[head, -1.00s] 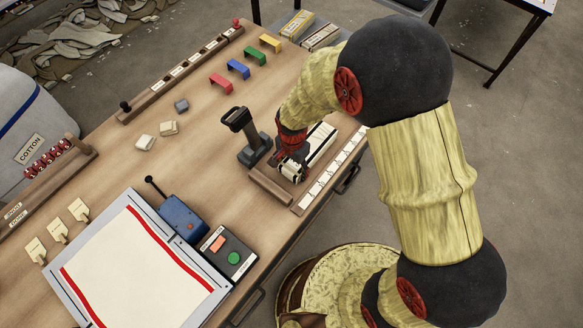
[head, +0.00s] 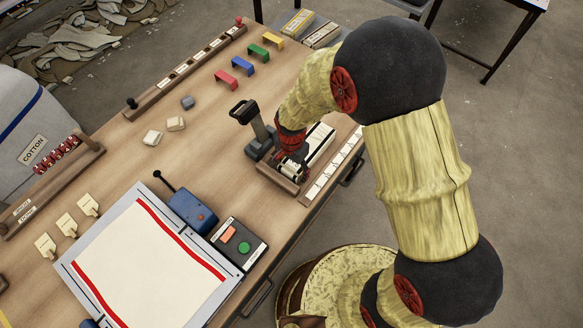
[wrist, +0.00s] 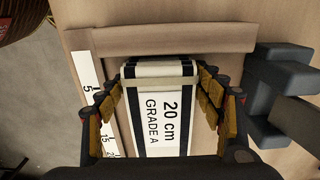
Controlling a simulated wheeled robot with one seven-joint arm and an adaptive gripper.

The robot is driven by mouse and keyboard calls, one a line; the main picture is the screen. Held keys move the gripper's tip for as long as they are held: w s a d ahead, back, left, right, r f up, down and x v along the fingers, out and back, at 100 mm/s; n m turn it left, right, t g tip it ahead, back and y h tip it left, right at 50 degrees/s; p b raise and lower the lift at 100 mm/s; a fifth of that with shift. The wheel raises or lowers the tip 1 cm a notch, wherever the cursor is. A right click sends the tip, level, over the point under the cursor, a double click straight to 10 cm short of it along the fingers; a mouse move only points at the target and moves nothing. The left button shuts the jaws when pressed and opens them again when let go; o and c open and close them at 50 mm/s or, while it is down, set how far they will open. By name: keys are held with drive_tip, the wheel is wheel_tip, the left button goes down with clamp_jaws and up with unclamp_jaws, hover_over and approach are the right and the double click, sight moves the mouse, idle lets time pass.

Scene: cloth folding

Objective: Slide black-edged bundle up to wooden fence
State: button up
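The black-edged bundle (wrist: 165,110) is white with dark side stripes, a cream band near its far end and the print "20 cm GRADE A". It lies flat and also shows in the head view (head: 319,143), partly behind my gripper (head: 291,168). In the wrist view my gripper's fingers (wrist: 160,88) stand on both long sides of it, tips close against its edges by the band. The wooden fence (wrist: 170,40) crosses beyond the bundle's end. Bundle and fence look very close; I cannot tell whether they touch. The fence also shows in the head view (head: 277,179).
A white ruler strip (head: 330,172) runs beside the bundle along the table edge. A dark upright handle tool (head: 257,130) stands close on the other side. A blue box (head: 191,212), a button panel (head: 238,243) and a framed cloth (head: 150,262) lie nearer.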

drive_tip(key=o, duration=0.3)
wheel_tip(320, 180, up, 12)
idle(0.7)
idle(0.5)
